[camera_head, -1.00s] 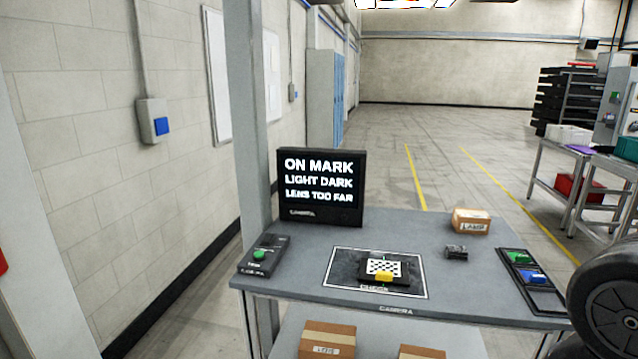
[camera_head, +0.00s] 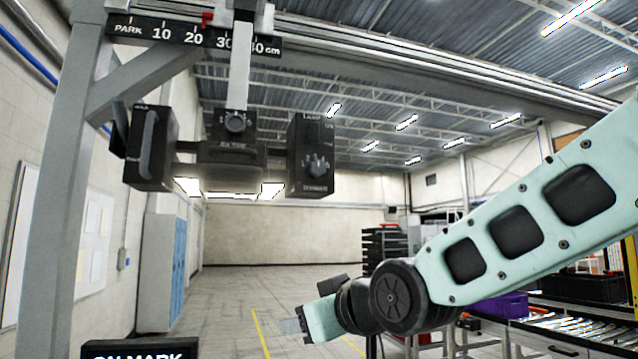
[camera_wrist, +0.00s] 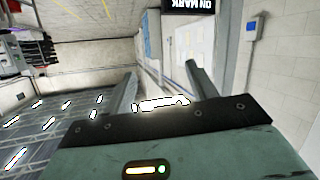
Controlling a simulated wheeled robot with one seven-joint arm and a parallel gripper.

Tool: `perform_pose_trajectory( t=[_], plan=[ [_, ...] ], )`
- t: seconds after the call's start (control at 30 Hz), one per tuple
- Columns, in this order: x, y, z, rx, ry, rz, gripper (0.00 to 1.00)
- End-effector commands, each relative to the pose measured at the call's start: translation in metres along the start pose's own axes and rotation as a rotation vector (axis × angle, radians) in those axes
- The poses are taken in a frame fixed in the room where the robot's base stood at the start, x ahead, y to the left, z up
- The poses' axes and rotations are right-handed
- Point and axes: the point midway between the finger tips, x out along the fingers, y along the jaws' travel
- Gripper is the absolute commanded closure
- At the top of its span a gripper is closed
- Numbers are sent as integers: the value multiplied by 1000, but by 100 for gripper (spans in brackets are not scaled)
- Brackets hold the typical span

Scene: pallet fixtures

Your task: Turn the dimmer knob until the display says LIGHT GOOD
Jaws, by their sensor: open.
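The dimmer knob (camera_head: 316,165) is a dark lobed knob on the face of the black lamp box (camera_head: 311,135), which hangs at the right of the overhead camera rig. The display (camera_head: 140,349) shows only its top edge at the bottom left of the head view, with ON MARK readable and the lines below cut off. Its ON MARK text also shows upside down in the wrist view (camera_wrist: 188,6). My gripper (camera_head: 290,326) is below the lamp box in the picture, apart from the knob. In the wrist view its two fingers (camera_wrist: 160,70) are spread with nothing between them.
A camera body with a round dial (camera_head: 235,123) hangs mid-rig, with another black box (camera_head: 150,147) at its left. A scale bar (camera_head: 190,34) and grey post (camera_head: 65,170) frame the rig. Free air lies between my gripper and the lamp box.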

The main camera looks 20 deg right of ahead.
Motion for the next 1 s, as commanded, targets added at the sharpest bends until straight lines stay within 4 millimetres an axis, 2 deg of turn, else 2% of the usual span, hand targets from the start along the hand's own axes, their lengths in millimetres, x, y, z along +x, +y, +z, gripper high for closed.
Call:
perform_pose_trajectory(
  t=[0.03,0.1,0.2,0.3,0.4,0.53,1.0],
  plan=[
    [-5,32,-44,-11,133,76,43],
    [-17,66,-93,-38,294,163,43],
    [-40,101,-144,-79,468,263,43],
    [-58,120,-174,-109,575,326,43],
    [-66,128,-188,-124,622,353,43],
    [-60,132,-198,-124,628,354,43],
    [7,157,-252,-120,624,351,43]
  ],
)
